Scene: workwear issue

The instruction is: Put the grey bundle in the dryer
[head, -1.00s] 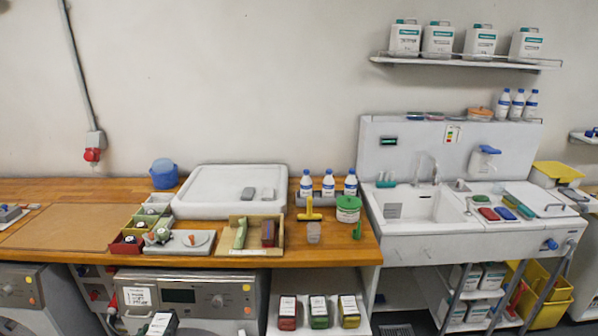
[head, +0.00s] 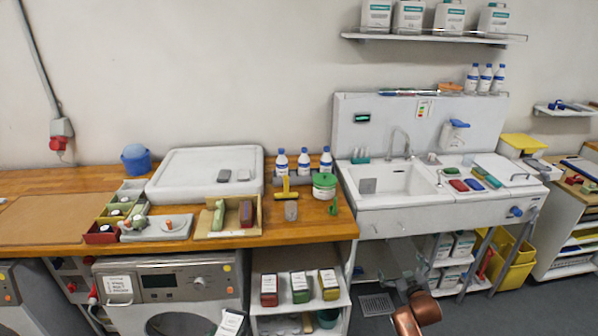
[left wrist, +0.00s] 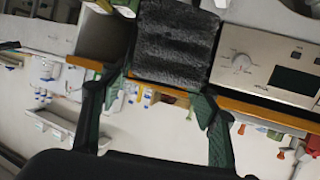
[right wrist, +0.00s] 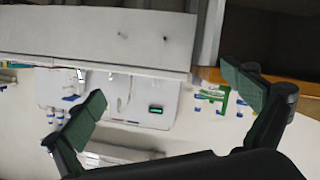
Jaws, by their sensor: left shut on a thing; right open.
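The grey bundle (left wrist: 175,45) is a dark, fuzzy block between the fingers of my left gripper (left wrist: 160,85), which is shut on it. In the head view a bundle with a white label (head: 229,322) shows at the bottom edge, in front of the front-loading machine (head: 165,282) under the counter. The machine has a control panel and a round door, only partly in view; I cannot tell whether it is open. Its panel with a knob shows beside the bundle in the left wrist view (left wrist: 265,65). My right gripper (right wrist: 165,100) is open and empty.
A shelf (head: 300,308) right of the machine holds red, green and yellow labelled bundles. Another machine (head: 8,290) is cut off at the left. The wooden counter (head: 290,228) carries trays and bottles.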

